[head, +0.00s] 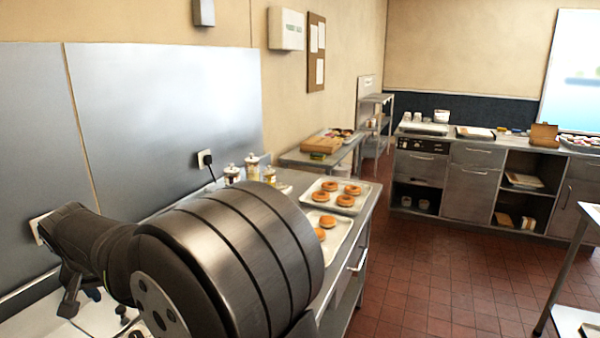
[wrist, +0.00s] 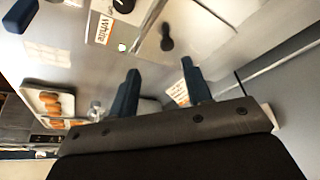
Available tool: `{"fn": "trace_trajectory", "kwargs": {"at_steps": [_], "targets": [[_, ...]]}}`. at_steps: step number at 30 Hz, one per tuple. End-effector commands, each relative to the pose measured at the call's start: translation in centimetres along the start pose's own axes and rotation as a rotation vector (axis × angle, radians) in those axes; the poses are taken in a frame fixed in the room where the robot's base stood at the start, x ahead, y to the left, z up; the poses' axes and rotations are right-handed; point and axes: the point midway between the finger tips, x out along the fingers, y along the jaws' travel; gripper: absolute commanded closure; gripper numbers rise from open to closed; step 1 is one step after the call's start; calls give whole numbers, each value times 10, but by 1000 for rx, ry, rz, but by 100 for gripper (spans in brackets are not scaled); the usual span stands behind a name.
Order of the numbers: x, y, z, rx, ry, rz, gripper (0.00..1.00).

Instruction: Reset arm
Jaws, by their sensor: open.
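My gripper (wrist: 160,88) shows in the wrist view with its two dark blue fingers spread apart and nothing between them. In the head view my gripper (head: 80,297) is at the lower left, close to the steel back wall and over the left end of the counter. My large dark arm link hides much of the counter's middle. In the wrist view a label reading "White" (wrist: 104,28) lies beyond the fingers, with a dark round-ended object (wrist: 167,40) beside it. A second orange and white label (wrist: 179,92) is partly hidden behind the right finger.
Two trays of glazed-looking doughnuts, a far tray (head: 367,199) and a nearer tray (head: 342,236), stand on the counter right of my arm. Small jars (head: 251,168) stand by the wall near a plugged socket (head: 204,160). The red tiled floor (head: 430,285) is clear.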

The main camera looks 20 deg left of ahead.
Motion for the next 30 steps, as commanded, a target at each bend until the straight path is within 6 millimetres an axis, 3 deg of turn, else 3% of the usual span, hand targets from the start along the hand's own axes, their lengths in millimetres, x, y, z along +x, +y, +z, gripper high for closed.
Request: {"fn": "trace_trajectory", "kwargs": {"at_steps": [6,13,19,30], "targets": [[-44,0,-1,0,3,-3,55],[-76,0,0,-1,1,-1,55],[-87,0,0,0,0,-1,55],[-86,0,0,0,0,0,55]]}}
